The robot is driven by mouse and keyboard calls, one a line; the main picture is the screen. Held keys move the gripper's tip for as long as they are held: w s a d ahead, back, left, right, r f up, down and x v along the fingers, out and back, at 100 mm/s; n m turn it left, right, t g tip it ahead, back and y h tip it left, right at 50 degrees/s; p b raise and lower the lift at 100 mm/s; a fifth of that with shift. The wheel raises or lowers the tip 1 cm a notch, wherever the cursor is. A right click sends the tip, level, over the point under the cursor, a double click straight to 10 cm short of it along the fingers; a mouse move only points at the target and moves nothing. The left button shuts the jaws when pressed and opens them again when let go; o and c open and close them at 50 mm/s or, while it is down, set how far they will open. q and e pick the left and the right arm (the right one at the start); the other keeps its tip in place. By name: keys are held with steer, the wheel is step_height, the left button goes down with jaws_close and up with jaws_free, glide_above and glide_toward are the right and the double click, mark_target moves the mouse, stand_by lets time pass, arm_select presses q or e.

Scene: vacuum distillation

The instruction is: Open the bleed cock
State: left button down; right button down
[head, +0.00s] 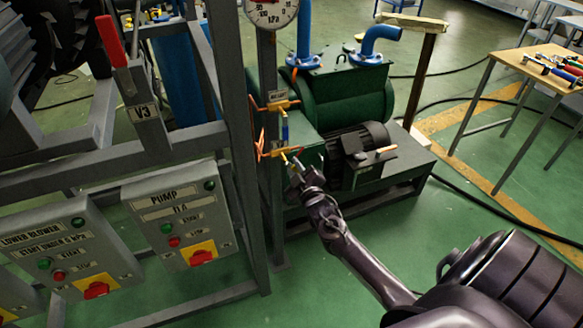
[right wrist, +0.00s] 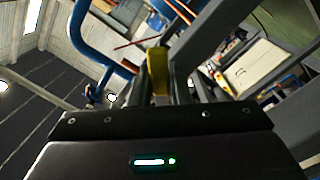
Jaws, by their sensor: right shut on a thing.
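My right gripper (head: 297,168) reaches up to small brass fittings on the grey upright post in the head view. It is shut on a yellow lever (right wrist: 158,72), which stands between the fingers in the right wrist view. The lever seems to belong to the lower brass cock (head: 280,149), which has a label on it. I cannot read the label, and the fingers partly hide the lever. A similar brass cock (head: 283,105) with a label sits above it, and a blue piece (head: 285,130) lies between the two. My left gripper is not in view.
Pump panel (head: 180,213) and lower blower panel (head: 69,253) hang on the grey frame at left. The V3 red lever (head: 111,41) stands above. A pressure gauge (head: 271,10) tops the post. The green pump (head: 343,95) and motor stand behind; a tool table (head: 530,63) is at right.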

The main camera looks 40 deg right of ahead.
steer(key=n, duration=0.1)
steer(key=r+n+p, duration=0.1)
steer(key=n, duration=0.1)
steer(key=shift+d, duration=0.35)
steer(key=shift+s+r+n, duration=0.1)
steer(key=shift+n, duration=0.3)
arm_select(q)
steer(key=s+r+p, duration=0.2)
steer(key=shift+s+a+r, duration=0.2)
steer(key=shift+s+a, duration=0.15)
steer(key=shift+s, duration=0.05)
arm_select(e)
steer(key=n, duration=0.1)
steer(key=r+n, duration=0.1)
steer(key=n, duration=0.2)
steer(key=shift+d+r+n, duration=0.15)
steer(key=shift+d+n, duration=0.1)
steer(key=shift+n, duration=0.15)
steer(key=c, duration=1.4)
jaws_free()
steer(key=shift+o, duration=0.2)
steer(key=shift+s, duration=0.15)
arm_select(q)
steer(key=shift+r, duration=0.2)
arm_select(e)
steer(key=v, duration=0.7)
steer(key=shift+s, duration=0.3)
